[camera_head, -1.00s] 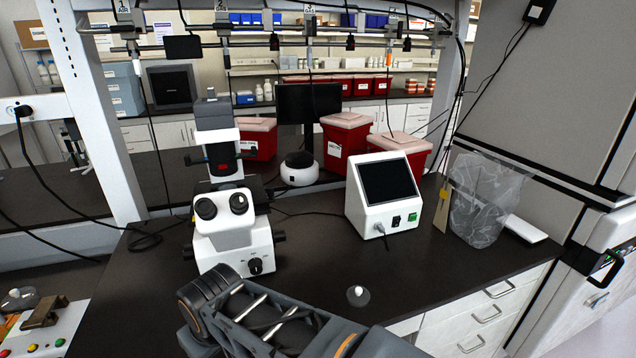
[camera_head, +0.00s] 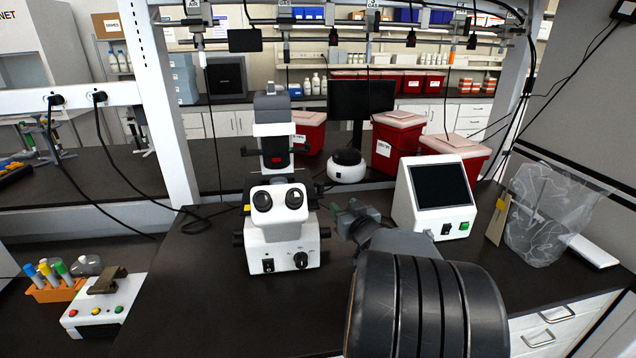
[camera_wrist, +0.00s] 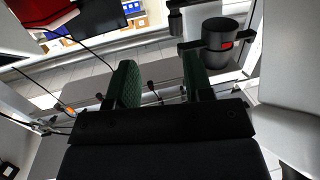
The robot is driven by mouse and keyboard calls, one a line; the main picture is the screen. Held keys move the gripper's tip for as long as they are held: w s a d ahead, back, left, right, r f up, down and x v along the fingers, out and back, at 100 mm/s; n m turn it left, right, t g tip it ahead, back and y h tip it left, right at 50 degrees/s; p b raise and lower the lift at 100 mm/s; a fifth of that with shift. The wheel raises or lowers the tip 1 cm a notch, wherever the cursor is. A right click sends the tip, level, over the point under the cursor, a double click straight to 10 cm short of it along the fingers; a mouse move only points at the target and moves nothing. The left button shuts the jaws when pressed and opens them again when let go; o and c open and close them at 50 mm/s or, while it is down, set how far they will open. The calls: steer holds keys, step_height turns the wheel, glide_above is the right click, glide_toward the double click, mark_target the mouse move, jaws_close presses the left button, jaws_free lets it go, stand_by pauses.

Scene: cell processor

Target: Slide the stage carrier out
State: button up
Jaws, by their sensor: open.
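The white microscope (camera_head: 282,235) stands on the black bench, with two eyepieces facing me. Its dark upper column with a red display (camera_head: 277,155) rises behind them. The column also shows in the wrist view (camera_wrist: 218,52), at the upper right. I cannot make out the stage carrier; the stage area is mostly hidden behind the eyepieces. My gripper (camera_head: 350,214) is just right of the microscope, beside the eyepieces, apart from it as far as I can tell. In the wrist view my gripper (camera_wrist: 158,88) has its two green-padded fingers apart with nothing between them.
A white box with a dark screen (camera_head: 437,195) stands right of my gripper. A round white device (camera_head: 347,170) and red bins (camera_head: 398,145) stand behind. A clear bag (camera_head: 548,215) is at the right. An orange tube rack (camera_head: 55,289) is at the lower left.

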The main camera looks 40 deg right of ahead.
mark_target(322, 186)
steer(key=shift+t+y, duration=0.5)
steer(key=w, duration=0.4)
steer(key=w+d+r+p, duration=0.1)
steer(key=w, duration=0.4)
steer(key=w+p, duration=0.1)
steer(key=w, duration=0.4)
steer(key=shift+d+r, duration=0.15)
jaws_close()
